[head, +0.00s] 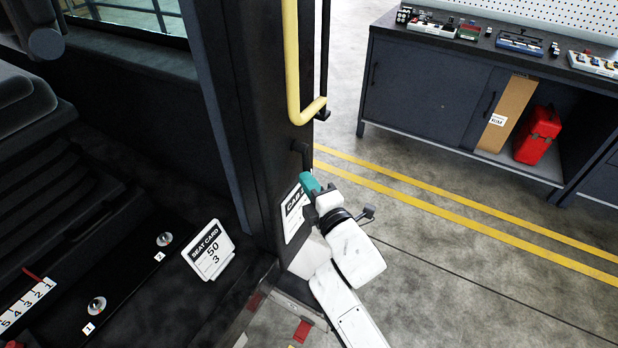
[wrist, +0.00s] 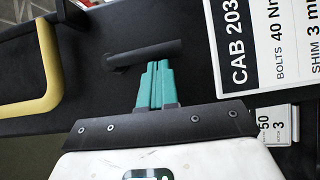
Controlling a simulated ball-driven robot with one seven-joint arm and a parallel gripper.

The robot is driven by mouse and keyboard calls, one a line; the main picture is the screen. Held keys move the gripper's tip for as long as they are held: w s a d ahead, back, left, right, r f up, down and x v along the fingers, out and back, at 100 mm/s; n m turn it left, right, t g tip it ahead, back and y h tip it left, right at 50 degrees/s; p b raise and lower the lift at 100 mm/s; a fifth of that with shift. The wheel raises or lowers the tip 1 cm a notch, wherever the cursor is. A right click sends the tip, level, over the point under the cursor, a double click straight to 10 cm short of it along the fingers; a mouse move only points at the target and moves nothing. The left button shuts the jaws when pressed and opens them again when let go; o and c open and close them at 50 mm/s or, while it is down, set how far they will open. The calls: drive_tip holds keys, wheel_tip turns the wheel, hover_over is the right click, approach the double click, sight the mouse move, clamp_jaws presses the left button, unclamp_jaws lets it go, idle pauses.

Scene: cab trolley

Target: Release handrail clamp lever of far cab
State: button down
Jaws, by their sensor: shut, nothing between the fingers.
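A small black lever (head: 301,152) sticks out from the dark cab pillar (head: 245,120), just below the yellow handrail's (head: 292,60) lower bend. In the wrist view the lever (wrist: 145,54) is a dark bar lying nearly level across the picture, beyond my fingertips. My gripper (head: 307,178) has teal fingers and is just below the lever in the head view. In the wrist view my gripper (wrist: 158,66) has its fingers shut together, with nothing between them, their tips at the bar's lower edge. I cannot tell whether they touch it.
A white "CAB 203" card (wrist: 265,45) is on the pillar right beside my fingers. A seat card (head: 208,250) stands inside the cab at left. A workbench (head: 420,85) with a red case (head: 538,135) stands at back right. The floor between is clear.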

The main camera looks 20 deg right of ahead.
drive_tip(key=shift+f, duration=0.15)
idle(0.3)
drive_tip(key=shift+w+d+n+b, duration=0.2)
drive_tip(key=shift+n+b, duration=0.1)
drive_tip(key=shift+b, duration=0.3)
drive_tip(key=shift+f, duration=0.1)
drive_tip(key=w+d+r+n+t+y+b, duration=0.1)
drive_tip(key=w+d+n+y+b, duration=0.1)
drive_tip(key=n+y+b, duration=0.4)
drive_tip(key=w+d+r+n+t+y+b, duration=0.2)
drive_tip(key=d+n+y+b, duration=0.3)
drive_tip(key=n+b, duration=1.1)
drive_tip(key=shift+w+d+r+y+b, duration=0.2)
drive_tip(key=shift+w+y+b, duration=0.55)
drive_tip(key=shift+b, duration=2.55)
